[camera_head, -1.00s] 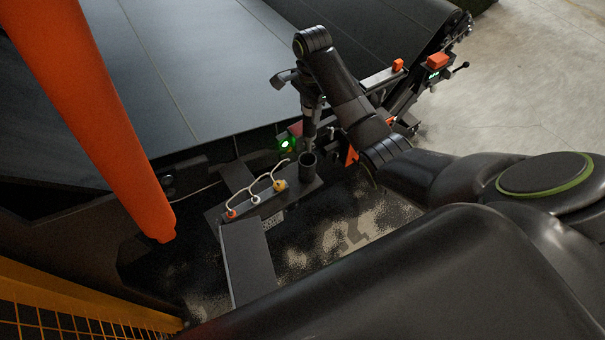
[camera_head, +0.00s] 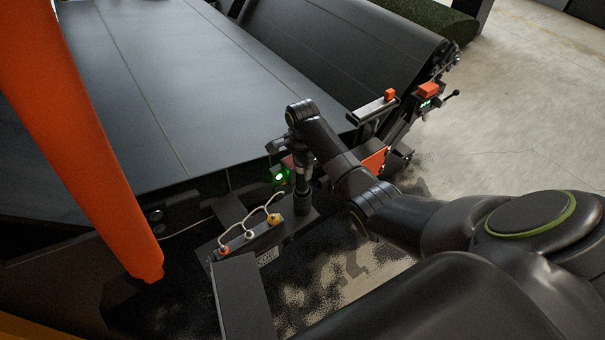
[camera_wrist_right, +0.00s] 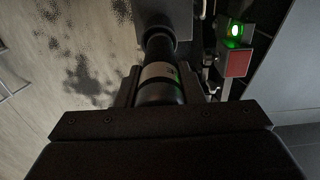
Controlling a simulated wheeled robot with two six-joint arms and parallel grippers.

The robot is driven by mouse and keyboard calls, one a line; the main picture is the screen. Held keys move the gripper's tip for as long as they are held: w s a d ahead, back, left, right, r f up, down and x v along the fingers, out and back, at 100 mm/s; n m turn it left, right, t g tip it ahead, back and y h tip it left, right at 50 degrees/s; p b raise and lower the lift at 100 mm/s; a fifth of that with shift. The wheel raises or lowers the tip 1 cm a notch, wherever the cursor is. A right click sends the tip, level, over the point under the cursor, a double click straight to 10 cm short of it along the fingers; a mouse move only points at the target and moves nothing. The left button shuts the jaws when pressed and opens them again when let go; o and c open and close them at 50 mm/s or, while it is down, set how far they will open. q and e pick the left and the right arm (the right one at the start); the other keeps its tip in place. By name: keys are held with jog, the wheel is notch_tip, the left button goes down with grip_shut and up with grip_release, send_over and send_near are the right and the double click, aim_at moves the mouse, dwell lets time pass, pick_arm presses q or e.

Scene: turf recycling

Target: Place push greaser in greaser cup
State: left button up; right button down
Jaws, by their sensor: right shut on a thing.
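The push greaser (camera_head: 303,182), a dark cylinder with a pale band, hangs upright below my right gripper (camera_head: 301,158). The greaser cup (camera_head: 303,205) is a short dark round holder on the dark bracket beside the conveyor. The greaser's lower end meets the cup's mouth; how deep it sits inside, I cannot tell. In the right wrist view, my right gripper (camera_wrist_right: 160,90) is shut around the greaser (camera_wrist_right: 159,72), which points to a dark round part near the bracket plate. My left gripper is not in view.
A box with cables and plugs (camera_head: 250,235) is just left of the cup. A green light (camera_head: 279,177) glows behind it. The wide dark conveyor belt (camera_head: 140,90) lies beyond. An orange post (camera_head: 85,150) stands at left. Concrete floor (camera_head: 510,110) is open at right.

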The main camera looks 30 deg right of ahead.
jog(key=shift+f, duration=1.35)
jog(key=c, duration=1)
grip_release()
jog(key=shift+s+f, duration=0.1)
jog(key=shift+f, duration=0.05)
jog(key=shift+o, duration=0.2)
notch_tip(320, 180, up, 12)
jog(key=shift+r+b, duration=0.2)
jog(key=shift+b, duration=0.65)
jog(key=shift+f, duration=0.1)
